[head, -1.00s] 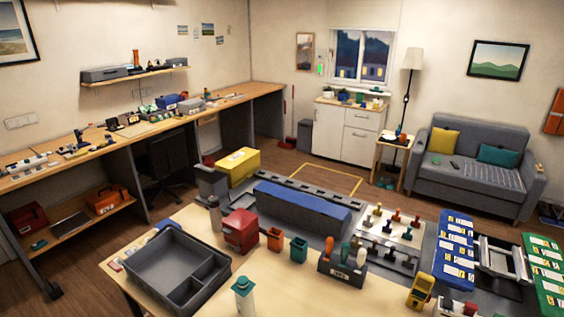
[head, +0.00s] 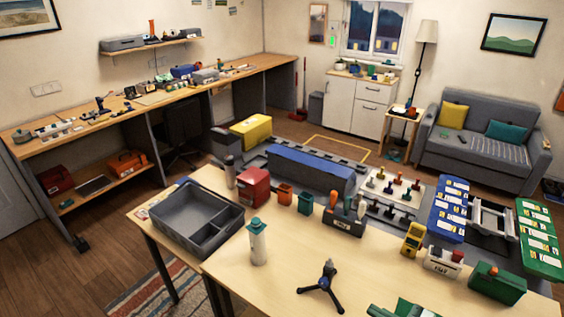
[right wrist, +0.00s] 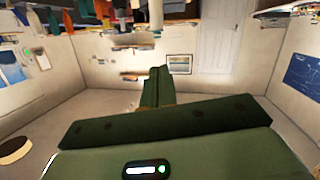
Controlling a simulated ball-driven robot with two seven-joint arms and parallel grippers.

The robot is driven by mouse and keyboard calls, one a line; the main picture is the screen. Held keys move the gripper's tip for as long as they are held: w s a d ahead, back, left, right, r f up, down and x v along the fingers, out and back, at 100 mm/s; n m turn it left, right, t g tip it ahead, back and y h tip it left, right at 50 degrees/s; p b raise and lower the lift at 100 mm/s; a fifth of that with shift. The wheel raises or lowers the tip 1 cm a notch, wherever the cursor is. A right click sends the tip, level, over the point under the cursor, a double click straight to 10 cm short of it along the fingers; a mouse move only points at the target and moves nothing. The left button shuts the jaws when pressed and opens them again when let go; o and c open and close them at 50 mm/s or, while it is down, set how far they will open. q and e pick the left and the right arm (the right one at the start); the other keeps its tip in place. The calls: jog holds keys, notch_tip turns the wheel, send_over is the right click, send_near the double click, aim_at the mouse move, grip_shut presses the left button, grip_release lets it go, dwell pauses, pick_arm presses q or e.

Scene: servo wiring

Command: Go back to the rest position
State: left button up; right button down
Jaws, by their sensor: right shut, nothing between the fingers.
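My right gripper (head: 400,309) shows as a green shape at the bottom edge of the head view, low over the near side of the wooden table (head: 285,262). Most of it is cut off. In the right wrist view its green fingers (right wrist: 157,84) are together, with nothing between them, and point out into the open room. That view shows the room upside down. My left gripper is not in the head view.
A grey divided tray (head: 183,237), white bottle (head: 258,245), red box (head: 253,187), black tripod (head: 323,288), yellow meter (head: 412,239) and green box (head: 497,284) stand on the table. Bare tabletop lies around the tripod. A long workbench (head: 140,102) runs along the left wall.

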jog(key=s+d+r+m+g+h, duration=0.2)
jog(key=s+d+r+h, duration=0.15)
jog(key=s+h, duration=0.4)
jog(key=s+d+r+m+g+h, duration=0.2)
jog(key=s+d+r+h, duration=0.15)
jog(key=s+h, duration=0.4)
jog(key=s+a+f+g+y+b, duration=0.15)
jog(key=f+b, duration=0.35)
jog(key=f, duration=1.3)
jog(key=s+a+f+g+y+b, duration=0.1)
jog(key=s+a+f+g+b, duration=0.2)
jog(key=f, duration=1.4)
pick_arm(q)
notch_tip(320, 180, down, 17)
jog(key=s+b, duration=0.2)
jog(key=b, duration=0.7)
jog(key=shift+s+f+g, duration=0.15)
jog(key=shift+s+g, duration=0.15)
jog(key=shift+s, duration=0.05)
pick_arm(e)
jog(key=s+f+m+g+y, duration=0.1)
jog(key=s+f, duration=0.8)
jog(key=f, duration=0.3)
jog(key=s+f+m+g, duration=0.1)
jog(key=s+f+m, duration=0.1)
jog(key=s+f, duration=0.8)
notch_tip(320, 180, down, 3)
jog(key=shift+d+r+y, duration=0.1)
jog(key=shift+d+y, duration=0.2)
jog(key=shift+y, duration=0.05)
